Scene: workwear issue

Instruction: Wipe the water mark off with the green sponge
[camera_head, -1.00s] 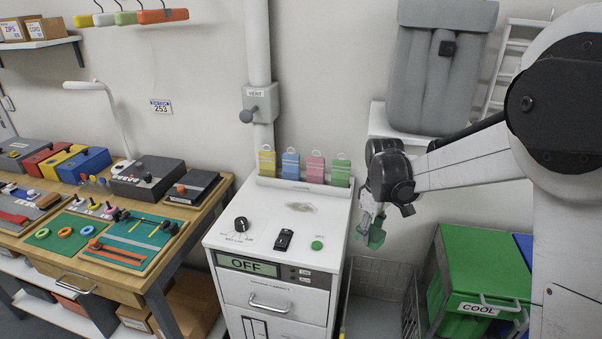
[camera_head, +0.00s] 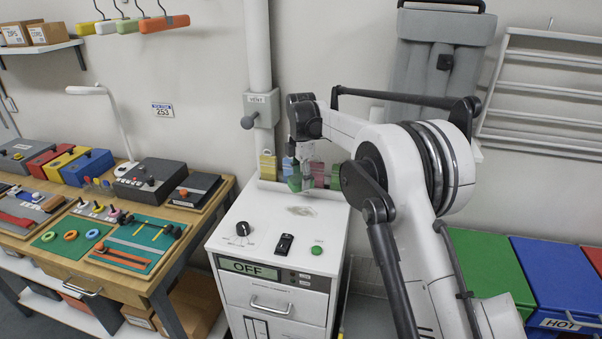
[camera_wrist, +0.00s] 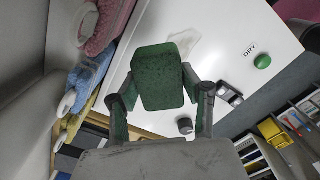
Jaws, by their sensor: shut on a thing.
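The water mark (camera_head: 301,210) is a faint greyish smear on the white cabinet's top (camera_head: 262,212), near its back. It also shows in the wrist view (camera_wrist: 184,42), partly behind the sponge. My gripper (camera_head: 307,174) is shut on the green sponge (camera_head: 294,184), which sits between both fingers in the wrist view (camera_wrist: 160,78). The sponge is above the rear of the cabinet top, a little behind the mark in the head view. I cannot tell whether it touches the surface.
Yellow (camera_head: 267,166), blue, pink and green hanging pieces stand along the cabinet's back edge, close to my gripper. The top also carries a black knob (camera_head: 243,228), a black switch (camera_head: 284,244) and a green button (camera_head: 316,250). A workbench (camera_head: 150,285) stands at left.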

